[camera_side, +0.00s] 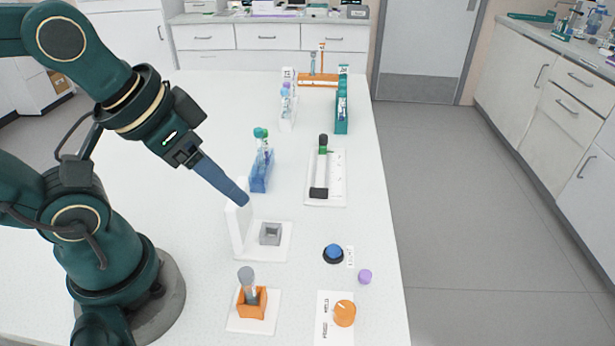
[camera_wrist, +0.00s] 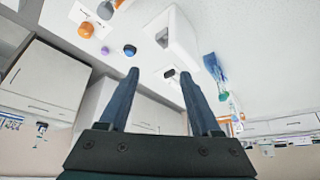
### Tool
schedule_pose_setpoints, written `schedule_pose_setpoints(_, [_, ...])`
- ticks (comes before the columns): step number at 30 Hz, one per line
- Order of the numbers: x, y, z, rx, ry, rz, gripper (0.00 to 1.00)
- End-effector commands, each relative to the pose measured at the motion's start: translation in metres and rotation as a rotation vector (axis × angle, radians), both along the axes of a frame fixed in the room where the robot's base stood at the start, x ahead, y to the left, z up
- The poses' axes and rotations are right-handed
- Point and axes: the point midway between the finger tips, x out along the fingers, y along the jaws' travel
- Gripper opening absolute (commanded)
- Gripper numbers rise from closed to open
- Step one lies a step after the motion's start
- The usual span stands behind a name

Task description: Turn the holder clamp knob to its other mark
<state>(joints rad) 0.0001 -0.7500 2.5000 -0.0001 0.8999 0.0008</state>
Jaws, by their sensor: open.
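The orange knob (camera_side: 344,313) sits on a white plate (camera_side: 323,325) with small printed marks at the front of the table. A pale line shows on the knob, but I cannot read which mark it points to. An orange holder (camera_side: 252,303) with a grey-topped tube (camera_side: 247,278) in it stands to the left. My gripper (camera_side: 246,200) is at the top of a white upright stand (camera_side: 238,228), well behind the knob; I cannot tell if it touches. In the wrist view my gripper (camera_wrist: 158,72) is open and empty, and the knob (camera_wrist: 86,30) shows at the upper left.
A grey square socket (camera_side: 270,234) is on the stand's base. A blue button (camera_side: 333,254) and purple cap (camera_side: 365,276) lie behind the knob. A blue rack (camera_side: 262,170), a white tray with a black-ended tool (camera_side: 322,170) and more racks stand further back.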

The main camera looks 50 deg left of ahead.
Motion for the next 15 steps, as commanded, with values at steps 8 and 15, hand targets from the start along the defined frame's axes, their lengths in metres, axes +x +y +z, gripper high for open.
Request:
schedule_pose_setpoints(8, [0.008, 0.000, 0.013, 0.099, -0.025, -0.182, 0.66])
schedule_pose_setpoints(15, [0.039, -0.018, 0.029, 0.248, 0.016, -0.567, 0.66])
